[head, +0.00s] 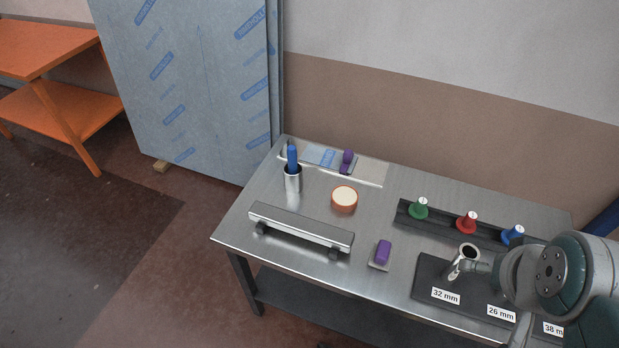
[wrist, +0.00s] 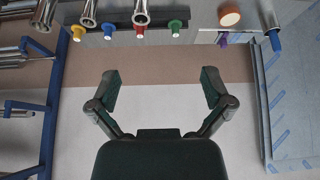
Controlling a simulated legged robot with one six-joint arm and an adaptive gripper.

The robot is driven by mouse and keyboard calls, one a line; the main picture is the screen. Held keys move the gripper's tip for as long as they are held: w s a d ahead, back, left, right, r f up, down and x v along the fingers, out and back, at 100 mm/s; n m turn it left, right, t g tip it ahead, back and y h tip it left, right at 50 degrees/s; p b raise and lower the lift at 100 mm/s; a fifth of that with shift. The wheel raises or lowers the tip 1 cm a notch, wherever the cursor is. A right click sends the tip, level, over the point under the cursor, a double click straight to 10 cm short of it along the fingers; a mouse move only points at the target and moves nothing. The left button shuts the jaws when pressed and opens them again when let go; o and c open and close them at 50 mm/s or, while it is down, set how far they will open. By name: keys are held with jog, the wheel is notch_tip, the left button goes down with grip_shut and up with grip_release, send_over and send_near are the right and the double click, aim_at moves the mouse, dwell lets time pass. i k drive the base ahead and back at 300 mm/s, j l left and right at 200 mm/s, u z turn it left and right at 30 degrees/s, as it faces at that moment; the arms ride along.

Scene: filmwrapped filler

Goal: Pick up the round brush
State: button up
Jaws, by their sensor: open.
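The round brush looks to be the low round piece with brown sides and a pale cream top (head: 344,198) on the metal table, right of the steel cup. It also shows as an orange-brown disc near the top of the wrist view (wrist: 229,17). My gripper (wrist: 160,88) is open and empty in the wrist view. Its two fingers stand wide apart against the wall, well away from the brush. In the head view my arm is at the right edge and its fingers cannot be made out.
A steel cup (head: 293,182) holds a blue-handled tool. Coloured knobs (head: 466,221) stand in a dark rack. A wrapped panel (head: 195,85) leans behind left.

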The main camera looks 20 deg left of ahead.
aim_at(291, 152)
jog(key=k+j, duration=0.2)
jog(key=j, duration=0.15)
jog(key=k+j+z, duration=0.1)
jog(key=j, duration=0.3)
jog(key=k+j, duration=0.25)
jog(key=i+j+z, duration=0.1)
jog(key=j, duration=0.4)
jog(key=i+j+z, duration=0.1)
jog(key=j, duration=0.4)
jog(key=i+j+z, duration=0.1)
jog(key=j, duration=0.4)
jog(key=i+j, duration=0.45)
